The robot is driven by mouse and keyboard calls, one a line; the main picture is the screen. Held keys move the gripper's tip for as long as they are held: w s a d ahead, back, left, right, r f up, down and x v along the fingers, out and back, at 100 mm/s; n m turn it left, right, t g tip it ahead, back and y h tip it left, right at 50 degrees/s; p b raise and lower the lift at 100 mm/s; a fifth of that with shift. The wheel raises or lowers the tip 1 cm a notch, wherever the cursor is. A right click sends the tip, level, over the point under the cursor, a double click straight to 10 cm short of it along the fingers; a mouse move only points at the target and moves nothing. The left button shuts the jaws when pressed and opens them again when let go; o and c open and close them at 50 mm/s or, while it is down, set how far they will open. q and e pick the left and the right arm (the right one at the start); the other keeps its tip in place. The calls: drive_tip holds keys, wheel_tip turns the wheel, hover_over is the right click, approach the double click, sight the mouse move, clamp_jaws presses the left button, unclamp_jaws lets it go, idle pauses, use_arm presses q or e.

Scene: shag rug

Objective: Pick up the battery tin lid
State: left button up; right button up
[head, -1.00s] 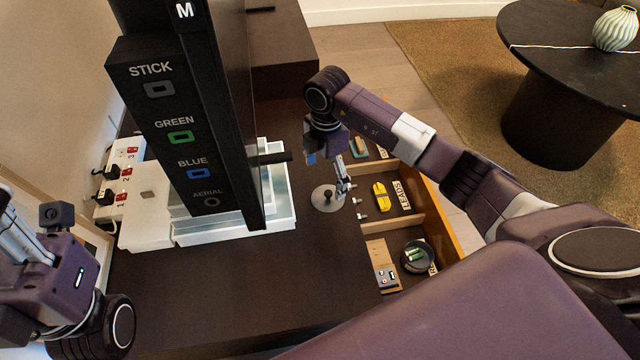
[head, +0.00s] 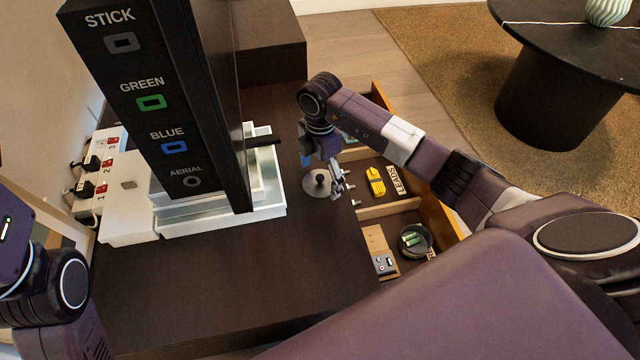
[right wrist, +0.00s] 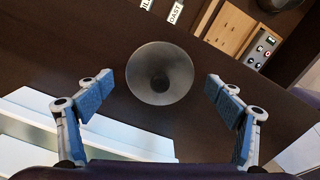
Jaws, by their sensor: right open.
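In the right wrist view the lid (right wrist: 160,88) sits centred between the fingers of my right gripper (right wrist: 161,84). The fingers are spread apart with nothing between them, and the lid looks apart from both. In the head view my right gripper (head: 337,178) is over the lid's right side and hides part of it. The round dark tin (head: 427,251) holding green batteries is in the drawer. My left gripper's fingers are out of view.
A tall black labelled panel (head: 150,100) stands over a white tray (head: 215,225) left of the lid. The desk front is clear.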

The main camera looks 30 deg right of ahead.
drive_tip(key=shift+c, duration=0.5)
clamp_jaws()
